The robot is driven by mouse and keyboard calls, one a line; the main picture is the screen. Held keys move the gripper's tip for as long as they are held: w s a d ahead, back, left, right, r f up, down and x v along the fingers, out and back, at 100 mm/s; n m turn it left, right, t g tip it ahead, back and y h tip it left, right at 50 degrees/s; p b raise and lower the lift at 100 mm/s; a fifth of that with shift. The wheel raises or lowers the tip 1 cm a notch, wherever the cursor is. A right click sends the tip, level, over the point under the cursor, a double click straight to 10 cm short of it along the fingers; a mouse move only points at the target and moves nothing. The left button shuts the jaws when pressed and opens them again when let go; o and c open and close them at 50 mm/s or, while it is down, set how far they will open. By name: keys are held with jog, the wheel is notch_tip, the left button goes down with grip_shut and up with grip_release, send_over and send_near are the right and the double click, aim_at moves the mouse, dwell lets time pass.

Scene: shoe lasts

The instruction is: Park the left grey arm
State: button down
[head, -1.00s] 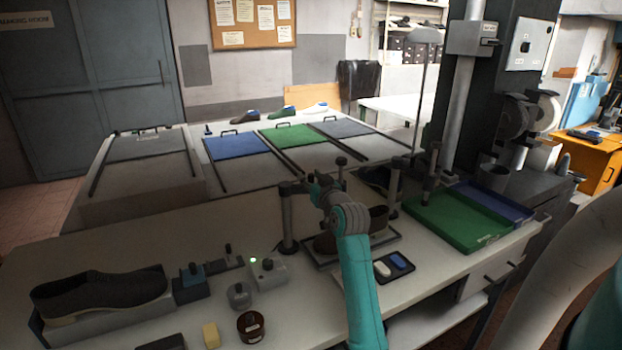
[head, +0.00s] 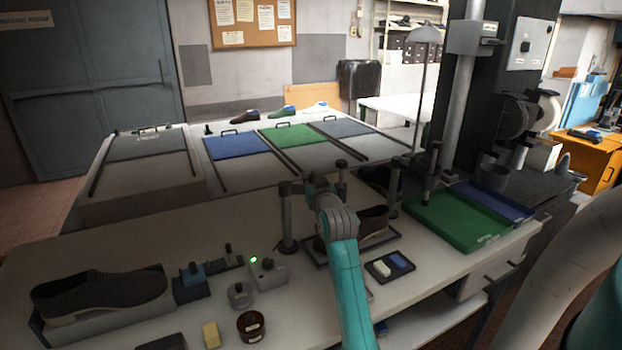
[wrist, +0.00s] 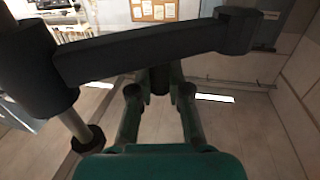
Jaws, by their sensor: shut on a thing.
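The left grey arm (wrist: 150,52) is a dark bar crossing the upper part of the wrist view. It runs from a hub on a steel post at left to a rounded end at upper right. In the head view its left post (head: 288,228) stands beside a dark shoe (head: 373,221) on a tray. My gripper (wrist: 160,86) is shut on the bar's grip, just below the bar's middle; the bar partly hides the contact. In the head view my teal wrist hides most of the bar and part of the shoe.
A second post (head: 394,190) stands right of the shoe. A small dark tray with white and blue pieces (head: 390,266) lies in front. A green tray (head: 460,222) is at right. Small boxes and another shoe (head: 100,292) are at left.

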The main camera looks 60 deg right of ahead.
jog(key=a+m+g+h, duration=0.5)
jog(key=m+g, duration=0.6)
jog(key=g, duration=0.5)
jog(key=shift+w+a+h, duration=0.2)
jog(key=shift+a+h, duration=0.1)
jog(key=shift+a, duration=0.7)
jog(key=shift+f, duration=0.1)
jog(key=c, duration=1.1)
grip_release()
jog(key=shift+a, duration=0.1)
jog(key=w+a, duration=0.2)
jog(key=a, duration=0.9)
jog(key=shift+a, duration=0.35)
jog(key=shift+w, duration=0.1)
